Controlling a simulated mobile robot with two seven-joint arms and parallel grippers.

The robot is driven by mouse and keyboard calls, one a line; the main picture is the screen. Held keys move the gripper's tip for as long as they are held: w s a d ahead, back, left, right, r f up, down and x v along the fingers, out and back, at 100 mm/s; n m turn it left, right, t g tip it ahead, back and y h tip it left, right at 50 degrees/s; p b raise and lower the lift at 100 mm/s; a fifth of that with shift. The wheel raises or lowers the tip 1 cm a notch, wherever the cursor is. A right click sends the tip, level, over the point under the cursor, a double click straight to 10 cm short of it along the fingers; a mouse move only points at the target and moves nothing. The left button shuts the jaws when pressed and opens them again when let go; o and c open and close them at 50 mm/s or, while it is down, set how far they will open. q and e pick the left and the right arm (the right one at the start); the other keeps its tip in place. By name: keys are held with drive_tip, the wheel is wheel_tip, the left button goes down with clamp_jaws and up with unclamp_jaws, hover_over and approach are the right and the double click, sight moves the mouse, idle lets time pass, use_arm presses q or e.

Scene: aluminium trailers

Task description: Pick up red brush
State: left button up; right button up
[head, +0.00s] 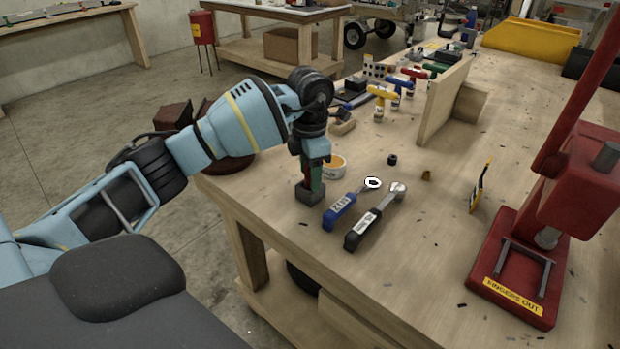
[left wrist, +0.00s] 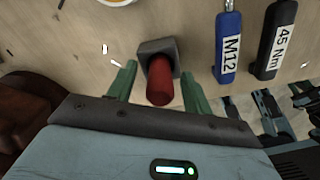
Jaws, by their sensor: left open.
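The red brush (left wrist: 160,80) stands in the left wrist view with its round red handle pointing up towards the camera and a dark grey block at its foot. In the head view its grey block (head: 308,194) shows on the near left edge of the wooden bench, and my gripper mostly hides the handle. My left gripper (head: 313,174) is over it, pointing down. In the left wrist view its green fingers (left wrist: 157,88) are open, one on each side of the handle, with gaps visible. My right gripper is not in view.
A blue M12 wrench (head: 341,210) and a black 45 Nm wrench (head: 362,228) lie just right of the brush. A tub (head: 334,168) stands behind it. A wooden upright board (head: 442,105) and a red press (head: 520,262) stand farther right. The bench's front middle is largely clear.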

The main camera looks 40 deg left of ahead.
use_arm(q)
drive_tip(key=c, duration=1.1)
wheel_tip(320, 180, up, 10)
drive_tip(key=shift+r, duration=0.1)
